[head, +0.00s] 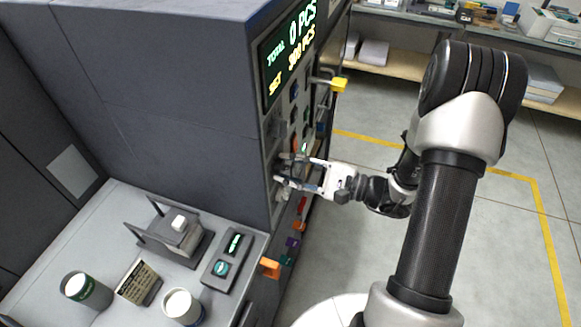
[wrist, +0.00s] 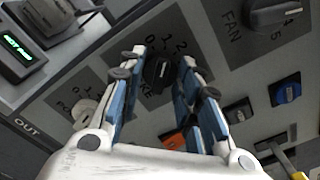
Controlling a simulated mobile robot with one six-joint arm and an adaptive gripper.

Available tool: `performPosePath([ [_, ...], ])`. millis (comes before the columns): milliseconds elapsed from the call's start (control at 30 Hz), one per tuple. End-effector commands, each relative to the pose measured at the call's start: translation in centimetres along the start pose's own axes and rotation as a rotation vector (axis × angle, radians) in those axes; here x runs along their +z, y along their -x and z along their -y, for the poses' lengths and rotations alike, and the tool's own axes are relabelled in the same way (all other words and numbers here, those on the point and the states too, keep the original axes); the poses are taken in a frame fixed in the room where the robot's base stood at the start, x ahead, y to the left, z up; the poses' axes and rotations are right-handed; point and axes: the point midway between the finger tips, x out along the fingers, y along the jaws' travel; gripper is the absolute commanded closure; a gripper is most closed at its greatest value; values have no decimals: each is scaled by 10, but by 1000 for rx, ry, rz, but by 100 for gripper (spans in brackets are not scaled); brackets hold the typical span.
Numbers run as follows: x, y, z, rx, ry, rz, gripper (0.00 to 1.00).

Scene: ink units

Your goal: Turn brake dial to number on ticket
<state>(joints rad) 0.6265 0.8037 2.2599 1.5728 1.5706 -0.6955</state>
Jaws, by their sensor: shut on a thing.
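The brake dial (wrist: 158,71) is a black knob on the dark control panel, seen in the wrist view. Numbers 0, 1 and 2 show around it, and its label is partly hidden by my fingers. My gripper (wrist: 160,66) is shut on this knob, with a blue-padded finger on each side. I cannot read the dial's pointer setting clearly. In the head view my gripper (head: 284,171) reaches the panel from the right, and its fingers hide the dial. I cannot make out a ticket with a readable number in either view.
A fan dial (wrist: 274,12) sits beside the brake dial, and a pale knob (wrist: 85,108) on the other side. Blue and orange controls lie near the fingers. A yellow-ended lever (head: 339,85) sticks out above. A display (head: 290,45) reads total 0, set 300 PCS.

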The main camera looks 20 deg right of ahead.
Motion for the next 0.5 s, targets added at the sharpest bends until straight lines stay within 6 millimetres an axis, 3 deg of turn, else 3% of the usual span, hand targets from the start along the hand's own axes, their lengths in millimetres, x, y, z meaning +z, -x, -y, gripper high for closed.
performPosePath([
  [267,1,0,1,0,-115,0,93],
  [500,2,0,1,1,-317,0,93],
])
